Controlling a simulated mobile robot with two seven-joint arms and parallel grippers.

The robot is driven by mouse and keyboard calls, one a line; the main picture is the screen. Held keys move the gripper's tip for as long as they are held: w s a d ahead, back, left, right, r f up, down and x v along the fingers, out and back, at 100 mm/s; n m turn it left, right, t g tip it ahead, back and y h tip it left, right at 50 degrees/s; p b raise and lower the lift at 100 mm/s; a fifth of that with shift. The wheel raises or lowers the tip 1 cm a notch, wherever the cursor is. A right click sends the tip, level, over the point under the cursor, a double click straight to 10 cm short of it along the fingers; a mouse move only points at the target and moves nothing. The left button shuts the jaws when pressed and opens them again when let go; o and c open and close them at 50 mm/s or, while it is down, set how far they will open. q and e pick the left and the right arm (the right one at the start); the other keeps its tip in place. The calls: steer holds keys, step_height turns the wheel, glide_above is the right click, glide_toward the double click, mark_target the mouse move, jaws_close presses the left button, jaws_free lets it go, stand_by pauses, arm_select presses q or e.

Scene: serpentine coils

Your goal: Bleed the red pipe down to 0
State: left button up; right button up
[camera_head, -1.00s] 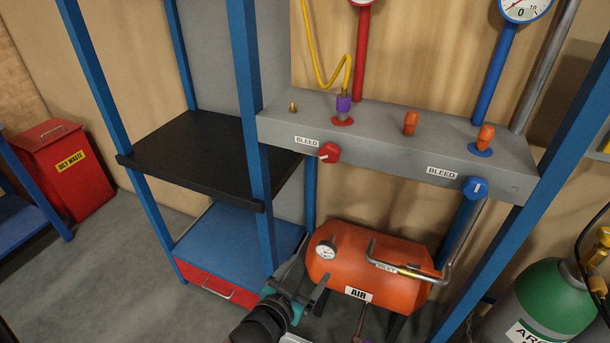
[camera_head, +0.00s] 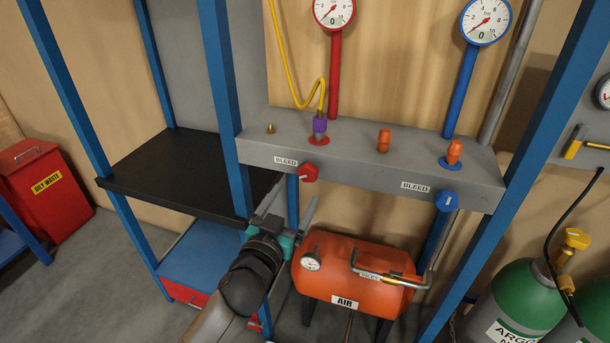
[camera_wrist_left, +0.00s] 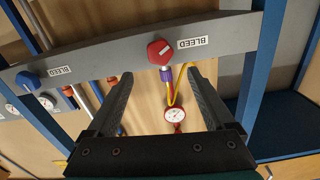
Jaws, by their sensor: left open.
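The red bleed knob (camera_head: 309,173) sits on the front of the grey manifold (camera_head: 350,172), beside a BLEED label. It also shows in the left wrist view (camera_wrist_left: 160,52), beyond and between the fingertips. The red pipe (camera_head: 335,75) rises from behind the manifold to a red-rimmed gauge (camera_head: 334,12), whose needle is too small to read surely. My left gripper (camera_head: 288,203) is open and empty, below and slightly left of the red knob, apart from it. In the left wrist view its two fingers (camera_wrist_left: 160,78) stand wide apart. My right gripper is not in view.
A blue knob (camera_head: 446,201) and blue pipe (camera_head: 462,90) are to the right. A yellow hose (camera_head: 300,100) ends at a purple fitting. An orange air tank (camera_head: 350,270) lies below the manifold. A blue post (camera_head: 222,100) and black shelf (camera_head: 180,175) are on the left.

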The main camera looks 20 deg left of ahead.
mark_target(307, 174)
arm_select(q)
steer(key=w, duration=0.8)
steer(key=shift+w+d, duration=0.15)
steer(key=c, duration=1.4)
